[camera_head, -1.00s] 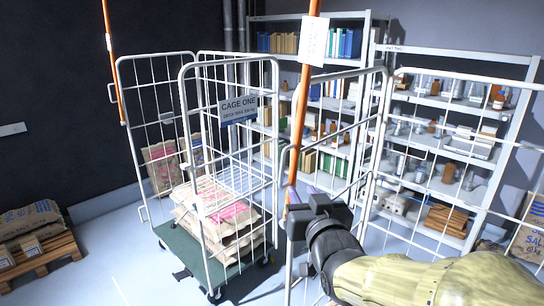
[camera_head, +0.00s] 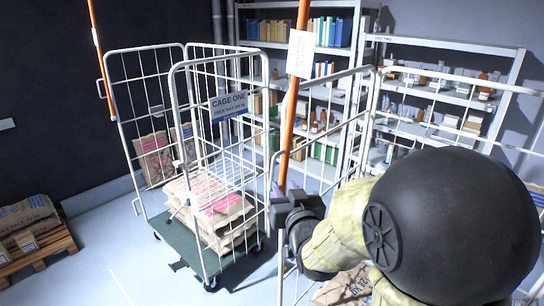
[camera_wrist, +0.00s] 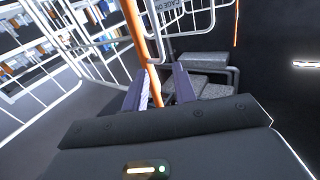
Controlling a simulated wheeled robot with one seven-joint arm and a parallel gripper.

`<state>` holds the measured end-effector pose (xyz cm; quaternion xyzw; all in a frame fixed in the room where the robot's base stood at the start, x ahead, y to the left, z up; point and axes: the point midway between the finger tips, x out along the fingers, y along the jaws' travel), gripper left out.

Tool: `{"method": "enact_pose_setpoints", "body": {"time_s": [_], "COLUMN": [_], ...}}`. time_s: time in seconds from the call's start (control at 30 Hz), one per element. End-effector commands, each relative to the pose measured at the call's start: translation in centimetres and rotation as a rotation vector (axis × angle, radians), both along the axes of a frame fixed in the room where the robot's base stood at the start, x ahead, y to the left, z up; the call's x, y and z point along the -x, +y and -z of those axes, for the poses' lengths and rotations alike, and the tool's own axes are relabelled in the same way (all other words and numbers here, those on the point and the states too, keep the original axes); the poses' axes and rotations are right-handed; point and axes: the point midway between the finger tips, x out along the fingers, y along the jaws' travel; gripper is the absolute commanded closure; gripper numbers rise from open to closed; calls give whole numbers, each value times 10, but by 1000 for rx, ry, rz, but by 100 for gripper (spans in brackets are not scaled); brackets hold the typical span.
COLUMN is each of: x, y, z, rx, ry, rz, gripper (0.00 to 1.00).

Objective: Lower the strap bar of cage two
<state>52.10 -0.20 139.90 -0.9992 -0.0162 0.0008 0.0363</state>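An orange bar (camera_head: 294,110) with a white tag (camera_head: 301,53) stands nearly upright, slightly tilted, at the near cage's left side. I take this cage (camera_head: 340,120) as cage two; no sign on it is readable. My gripper (camera_head: 282,188) is at the bar's lower part. In the wrist view the orange bar (camera_wrist: 138,40) runs down between my two spread fingers (camera_wrist: 160,82). A gap shows between the bar and the right finger, so the gripper looks open; contact with the left finger is unclear. My arm hides much of the near cage.
The cage signed "CAGE ONE" (camera_head: 229,106) stands to the left, holding stacked sacks (camera_head: 215,205). Another orange bar (camera_head: 100,60) stands upright at its far left. Shelves (camera_head: 440,95) line the back. A pallet with sacks (camera_head: 35,245) is at the left. Floor between pallet and cage is clear.

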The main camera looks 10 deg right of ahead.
Motion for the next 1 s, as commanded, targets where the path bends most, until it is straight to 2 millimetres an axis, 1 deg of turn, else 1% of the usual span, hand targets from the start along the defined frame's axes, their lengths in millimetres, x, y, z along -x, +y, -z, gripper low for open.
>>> {"method": "enact_pose_setpoints", "body": {"time_s": [0.03, 0.8, 0.9, 1.0], "x": [-3, -104, -113, -117], "y": [0, 3, 4, 4], "z": [-4, -3, -2, -1], "rx": [0, 1, 1, 1], "ry": [4, 1, 0, 0], "rz": [1, 0, 0, 0], "gripper": [72, 72, 72, 72]}}
